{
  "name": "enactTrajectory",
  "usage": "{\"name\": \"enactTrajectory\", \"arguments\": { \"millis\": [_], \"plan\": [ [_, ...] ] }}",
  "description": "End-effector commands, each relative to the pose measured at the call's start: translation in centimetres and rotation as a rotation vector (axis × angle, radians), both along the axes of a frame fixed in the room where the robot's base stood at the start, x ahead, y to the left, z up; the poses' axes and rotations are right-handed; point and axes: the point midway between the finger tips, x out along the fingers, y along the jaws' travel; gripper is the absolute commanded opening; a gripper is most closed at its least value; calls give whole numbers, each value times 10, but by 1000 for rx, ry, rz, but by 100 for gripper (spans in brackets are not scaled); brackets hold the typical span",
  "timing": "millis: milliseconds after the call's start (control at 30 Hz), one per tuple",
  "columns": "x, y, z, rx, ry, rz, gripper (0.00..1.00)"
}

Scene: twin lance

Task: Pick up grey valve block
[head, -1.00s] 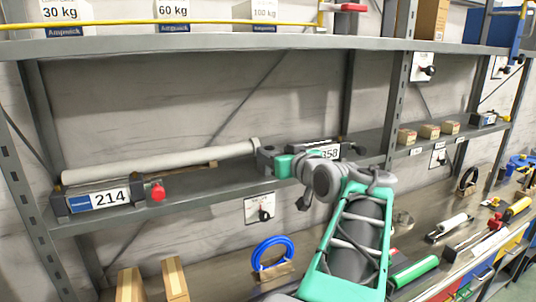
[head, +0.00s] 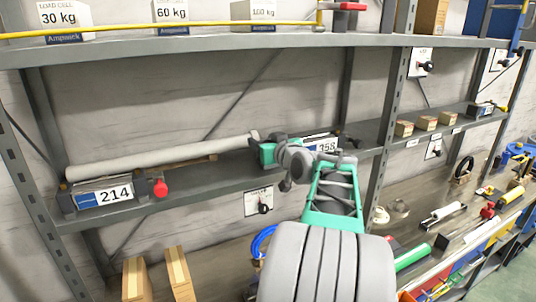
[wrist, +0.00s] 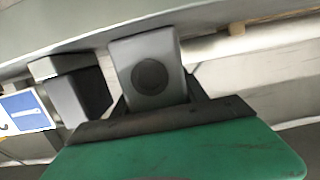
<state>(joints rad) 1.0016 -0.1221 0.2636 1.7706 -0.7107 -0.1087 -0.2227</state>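A grey block (wrist: 148,62) with a dark round recess in its face stands in the middle of the wrist view; I take it for the valve block. My gripper (wrist: 160,100), with a green body and dark fingers, is right at it, one finger low on each side. Whether the fingers press on it is unclear. In the head view my gripper (head: 262,152) reaches the middle shelf between the long grey tube and the 358 unit. The block cannot be made out clearly there, with my gripper and wrist in front.
The long grey tube (head: 160,158) lies left of my gripper, above the 214 unit (head: 105,195) with its red knob. The 358 unit (head: 322,143) is close on the right. The upper shelf (head: 200,48) runs above. Small boxes (head: 425,123) sit farther right.

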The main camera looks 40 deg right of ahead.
Motion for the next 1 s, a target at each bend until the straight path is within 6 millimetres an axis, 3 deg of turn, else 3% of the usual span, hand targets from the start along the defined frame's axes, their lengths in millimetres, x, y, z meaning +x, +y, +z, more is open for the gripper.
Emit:
{"name": "enactTrajectory", "arguments": {
  "millis": [467,833,1000],
  "plan": [
    [0,0,1,-1,-1,0,0],
    [0,0,7,-4,-4,0,0],
    [-4,1,34,-9,-7,-1,0]
  ]
}}
